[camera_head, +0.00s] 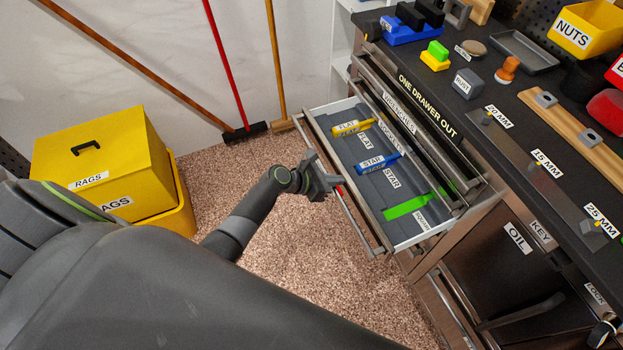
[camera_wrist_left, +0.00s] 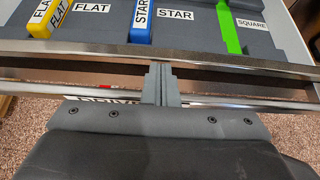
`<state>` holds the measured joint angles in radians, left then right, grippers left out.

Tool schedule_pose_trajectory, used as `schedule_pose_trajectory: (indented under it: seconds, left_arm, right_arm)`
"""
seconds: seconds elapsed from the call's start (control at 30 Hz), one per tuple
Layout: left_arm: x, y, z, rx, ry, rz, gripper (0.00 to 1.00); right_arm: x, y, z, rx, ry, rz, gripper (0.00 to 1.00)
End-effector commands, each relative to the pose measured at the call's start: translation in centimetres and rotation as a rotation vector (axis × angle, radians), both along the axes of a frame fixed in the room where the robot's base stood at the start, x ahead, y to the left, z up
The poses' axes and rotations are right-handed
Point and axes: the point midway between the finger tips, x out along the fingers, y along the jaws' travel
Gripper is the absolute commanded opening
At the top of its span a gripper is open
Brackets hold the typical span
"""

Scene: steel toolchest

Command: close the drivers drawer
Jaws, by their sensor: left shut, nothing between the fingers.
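The drivers drawer (camera_head: 340,153) is pulled out from the steel toolchest in the head view. It holds a yellow driver (camera_head: 353,128) labelled FLAT, a blue driver (camera_head: 379,162) labelled STAR and a green strip (camera_head: 408,206) by a SQUARE label. My left gripper (camera_head: 332,184) is at the drawer's front, near the middle of its long handle bar. In the left wrist view the closed fingertips (camera_wrist_left: 161,84) meet or nearly meet the drawer's metal front (camera_wrist_left: 90,52); exact contact is hard to tell. The fingers are shut with nothing between them. My right gripper is not in view.
A yellow RAGS bin (camera_head: 100,155) stands left. Speckled floor (camera_head: 300,260) is clear before the drawer.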

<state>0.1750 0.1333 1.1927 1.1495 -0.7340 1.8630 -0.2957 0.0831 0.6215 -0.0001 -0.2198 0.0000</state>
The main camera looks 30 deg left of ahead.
Motion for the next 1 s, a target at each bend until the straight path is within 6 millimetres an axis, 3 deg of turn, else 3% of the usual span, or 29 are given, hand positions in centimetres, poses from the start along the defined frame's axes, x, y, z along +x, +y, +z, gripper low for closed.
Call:
schedule_pose_trajectory:
  seconds: [0.2,0.5,0.7,1.0]
  left_arm:
    - [4.8,-4.2,-0.2,-0.002,-0.002,-0.004,0.00]
    - [9.8,-8.5,-0.3,-0.002,-0.001,-0.003,0.00]
    - [11.7,-10.1,-0.3,0.002,0.000,-0.002,0.00]
    - [12.7,-10.9,-0.1,0.000,0.000,0.000,0.00]
  right_arm:
    - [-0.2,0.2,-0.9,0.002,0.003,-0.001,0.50]
    - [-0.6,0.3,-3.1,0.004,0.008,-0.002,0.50]
    - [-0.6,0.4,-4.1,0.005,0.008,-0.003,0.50]
    - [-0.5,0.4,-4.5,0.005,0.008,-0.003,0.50]
